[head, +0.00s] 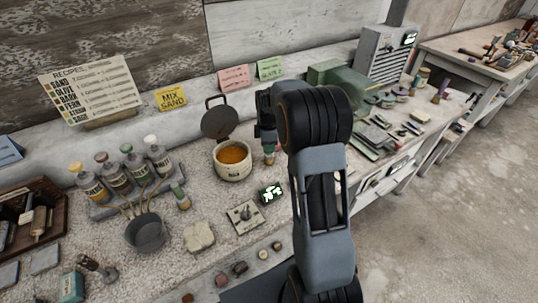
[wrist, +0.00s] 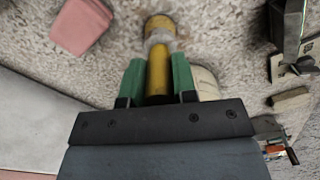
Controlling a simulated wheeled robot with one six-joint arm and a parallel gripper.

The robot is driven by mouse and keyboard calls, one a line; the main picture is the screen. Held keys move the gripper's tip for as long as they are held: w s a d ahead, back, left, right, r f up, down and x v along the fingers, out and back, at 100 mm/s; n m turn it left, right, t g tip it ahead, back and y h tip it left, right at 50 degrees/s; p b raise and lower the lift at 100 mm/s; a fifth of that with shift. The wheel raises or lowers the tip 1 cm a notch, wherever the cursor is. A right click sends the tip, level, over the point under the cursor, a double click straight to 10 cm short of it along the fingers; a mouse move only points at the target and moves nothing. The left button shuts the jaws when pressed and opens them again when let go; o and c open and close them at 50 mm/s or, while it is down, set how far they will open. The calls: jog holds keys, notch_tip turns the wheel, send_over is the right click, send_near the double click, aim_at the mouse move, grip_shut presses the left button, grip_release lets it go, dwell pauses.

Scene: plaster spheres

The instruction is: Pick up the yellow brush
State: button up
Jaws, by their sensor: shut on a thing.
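The yellow brush (wrist: 159,70) is between the two green fingers of my gripper (wrist: 157,82) in the wrist view. The fingers are shut on its yellow shaft. Beyond the fingers, a pale grey band and a rounded yellow end show; the part by the palm is hidden. In the head view my gripper (head: 268,138) points down just right of the pot with orange contents (head: 233,172). Little of the brush can be told apart there, and I cannot tell whether it is clear of the bench.
Several bottles (head: 115,172) in a rack and a grey bucket (head: 148,233) stand at the left. A switch plate (head: 245,217) and small lit display (head: 271,192) lie in front of the pot. A green machine (head: 352,85) and cluttered items fill the bench to the right.

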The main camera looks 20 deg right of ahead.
jog(key=shift+r, duration=0.1)
jog(key=shift+c, duration=0.4)
jog(key=shift+r, duration=0.6)
jog(key=s+a+r+b, duration=0.2)
jog(key=s+r, duration=0.9)
jog(key=s, duration=0.2)
jog(key=shift+s+r, duration=0.35)
jog(key=shift+s, duration=0.05)
dwell(1.2)
